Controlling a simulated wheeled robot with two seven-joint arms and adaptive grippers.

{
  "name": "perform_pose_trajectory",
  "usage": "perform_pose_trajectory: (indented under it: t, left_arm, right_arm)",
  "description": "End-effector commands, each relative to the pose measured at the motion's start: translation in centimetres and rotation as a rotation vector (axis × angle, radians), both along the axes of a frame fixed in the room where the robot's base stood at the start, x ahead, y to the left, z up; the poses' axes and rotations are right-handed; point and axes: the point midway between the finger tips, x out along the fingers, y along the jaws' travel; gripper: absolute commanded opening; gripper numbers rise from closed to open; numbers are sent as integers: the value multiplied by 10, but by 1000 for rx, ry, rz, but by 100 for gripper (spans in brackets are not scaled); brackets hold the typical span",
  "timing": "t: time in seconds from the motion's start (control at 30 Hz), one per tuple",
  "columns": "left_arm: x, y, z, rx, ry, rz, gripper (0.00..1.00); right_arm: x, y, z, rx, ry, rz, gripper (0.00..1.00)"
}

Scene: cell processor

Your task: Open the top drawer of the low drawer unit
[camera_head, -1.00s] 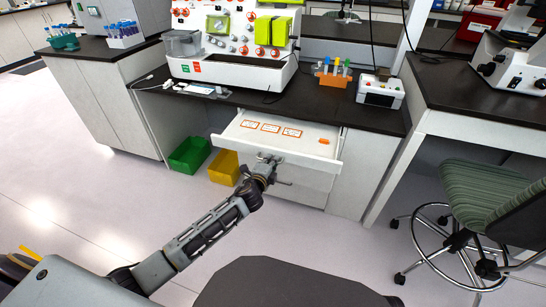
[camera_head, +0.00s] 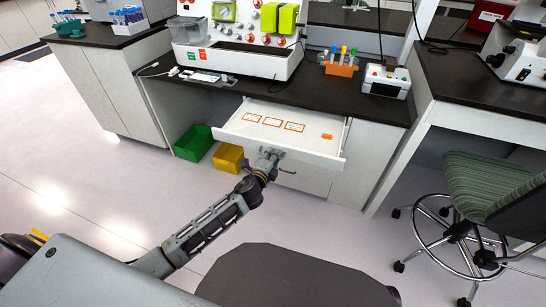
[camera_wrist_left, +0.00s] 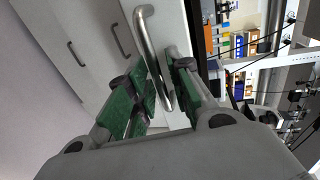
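The low drawer unit (camera_head: 366,150) stands under the dark counter, with its white top drawer (camera_head: 234,128) pulled well out. Orange-bordered labels and a small orange item (camera_head: 326,136) lie inside the drawer. My left gripper (camera_head: 270,155) is at the middle of the drawer front. In the left wrist view, the curved metal handle (camera_wrist_left: 149,45) passes between the green-padded fingers of my left gripper (camera_wrist_left: 162,88), which appear closed on it. In the head view my gripper hides this handle. My right gripper is out of view.
A green bin (camera_head: 194,142) and a yellow bin (camera_head: 228,157) stand on the floor left of the drawer unit. A green swivel chair (camera_head: 485,185) stands at the right. The floor in front of the unit is clear.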

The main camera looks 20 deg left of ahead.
Motion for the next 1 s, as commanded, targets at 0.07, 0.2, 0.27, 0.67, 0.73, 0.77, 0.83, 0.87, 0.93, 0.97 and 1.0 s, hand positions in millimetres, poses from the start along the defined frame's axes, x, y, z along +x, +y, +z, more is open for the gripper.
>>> perform_pose_trajectory:
  t: [0.07,0.2,0.27,0.67,0.73,0.77,0.83,0.87,0.93,0.97,1.0]
  left_arm:
    - [0,0,0,0,0,0,30]
    - [0,0,0,0,0,0,30]
    - [0,0,0,0,0,-1,30]
    - [-11,0,2,0,0,-1,30]
    - [-16,0,3,0,0,-2,30]
    - [-18,0,3,0,1,-2,30]
    - [-24,0,5,0,0,-2,30]
    - [-27,1,5,0,0,-1,30]
    - [-33,1,6,0,1,-1,30]
    - [-35,1,7,0,1,0,30]
    - [-39,1,7,0,1,0,30]
  right_arm:
    - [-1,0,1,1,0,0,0]
    - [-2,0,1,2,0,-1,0]
    - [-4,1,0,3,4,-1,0]
    - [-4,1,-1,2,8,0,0]
    - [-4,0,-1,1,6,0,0]
    - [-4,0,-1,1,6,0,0]
    - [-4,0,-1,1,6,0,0]
    - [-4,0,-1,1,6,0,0]
    - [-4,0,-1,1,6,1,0]
    - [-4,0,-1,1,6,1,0]
    - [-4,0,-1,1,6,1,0]
